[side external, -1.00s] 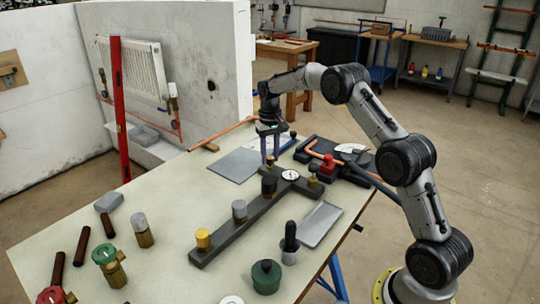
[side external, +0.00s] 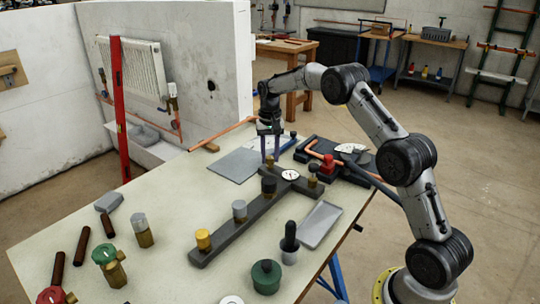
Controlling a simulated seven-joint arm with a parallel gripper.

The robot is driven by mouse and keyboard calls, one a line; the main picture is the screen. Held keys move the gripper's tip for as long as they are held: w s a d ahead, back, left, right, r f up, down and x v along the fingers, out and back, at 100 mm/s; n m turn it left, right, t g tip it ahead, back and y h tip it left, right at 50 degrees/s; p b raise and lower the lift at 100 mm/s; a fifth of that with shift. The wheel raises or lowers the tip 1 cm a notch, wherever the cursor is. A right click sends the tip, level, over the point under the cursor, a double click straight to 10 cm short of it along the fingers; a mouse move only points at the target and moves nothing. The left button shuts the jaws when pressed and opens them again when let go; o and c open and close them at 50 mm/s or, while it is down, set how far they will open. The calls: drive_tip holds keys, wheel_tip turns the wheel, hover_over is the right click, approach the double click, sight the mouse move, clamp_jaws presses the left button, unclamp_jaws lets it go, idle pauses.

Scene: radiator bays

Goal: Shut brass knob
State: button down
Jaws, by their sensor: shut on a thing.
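My gripper (side external: 270,155) points straight down at the far end of the dark valve manifold (side external: 222,242) on the table. Its two fingers are closed around a small brass knob (side external: 270,160), which shows only partly between the fingertips. The fine contact and the knob's turn angle are too small to make out. On the same manifold stand a yellow knob (side external: 203,239), a grey knob (side external: 239,209), a dark knob (side external: 269,184) and a white round gauge (side external: 290,174). A further dark-topped brass fitting (side external: 313,172) stands right of the gauge.
A flat grey sheet (side external: 236,165) lies left of my gripper. A red valve (side external: 327,165) and copper pipe (side external: 316,148) are close on the right.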

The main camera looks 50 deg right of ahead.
sight(269, 157)
drive_tip(key=c, duration=0.5)
unclamp_jaws()
wheel_tip(269, 157, up, 14)
drive_tip(key=shift+f, duration=0.1)
drive_tip(key=shift+a, duration=0.1)
